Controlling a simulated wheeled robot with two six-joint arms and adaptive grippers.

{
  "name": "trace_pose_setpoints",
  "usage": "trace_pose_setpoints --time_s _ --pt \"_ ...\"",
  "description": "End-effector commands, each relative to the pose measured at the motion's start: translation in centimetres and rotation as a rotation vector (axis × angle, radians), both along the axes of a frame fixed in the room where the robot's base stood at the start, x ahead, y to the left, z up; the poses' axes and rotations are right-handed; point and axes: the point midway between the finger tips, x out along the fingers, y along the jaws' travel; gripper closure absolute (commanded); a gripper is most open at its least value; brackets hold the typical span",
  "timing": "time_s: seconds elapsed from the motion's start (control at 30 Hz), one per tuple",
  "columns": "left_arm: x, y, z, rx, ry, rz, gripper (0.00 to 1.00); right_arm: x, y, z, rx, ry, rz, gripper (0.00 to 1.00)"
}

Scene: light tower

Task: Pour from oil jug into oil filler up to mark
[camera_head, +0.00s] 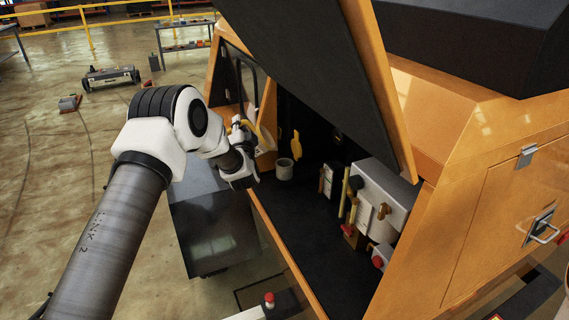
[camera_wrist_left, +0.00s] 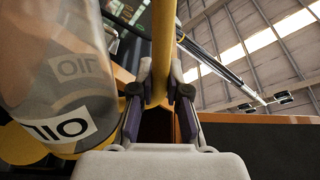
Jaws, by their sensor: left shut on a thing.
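My left gripper (camera_head: 256,150) reaches in at the left edge of the open orange housing. In the left wrist view its two fingers (camera_wrist_left: 158,100) are shut on the yellow handle of the oil jug. The jug's clear body (camera_wrist_left: 55,65) fills the left of that view, with OIL labels that appear upside down there. My right gripper is not in view.
The raised hood panel (camera_head: 330,70) hangs over the bay. A yellow piece (camera_head: 296,144) stands behind the neck. A grey box (camera_head: 385,195) with rods and fittings fills the bay's right side. The dark bay floor (camera_head: 315,225) in front is mostly clear.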

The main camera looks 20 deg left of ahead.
Motion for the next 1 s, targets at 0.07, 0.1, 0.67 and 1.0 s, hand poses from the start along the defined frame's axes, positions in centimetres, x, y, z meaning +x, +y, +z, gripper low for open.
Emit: trace_pose_setpoints --time_s 0.07,0.1,0.67,1.0 --pt "0.05 -0.06 0.18 0.005 0.000 -0.001 1.00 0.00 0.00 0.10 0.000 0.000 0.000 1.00" --pt "0.06 -0.08 0.21 0.007 0.001 0.000 1.00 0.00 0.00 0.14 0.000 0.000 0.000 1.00" --pt "0.20 -0.37 0.24 0.037 0.016 0.000 1.00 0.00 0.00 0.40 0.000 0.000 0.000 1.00" --pt "0.29 -0.54 0.22 0.056 0.026 0.000 1.00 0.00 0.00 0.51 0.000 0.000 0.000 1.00"
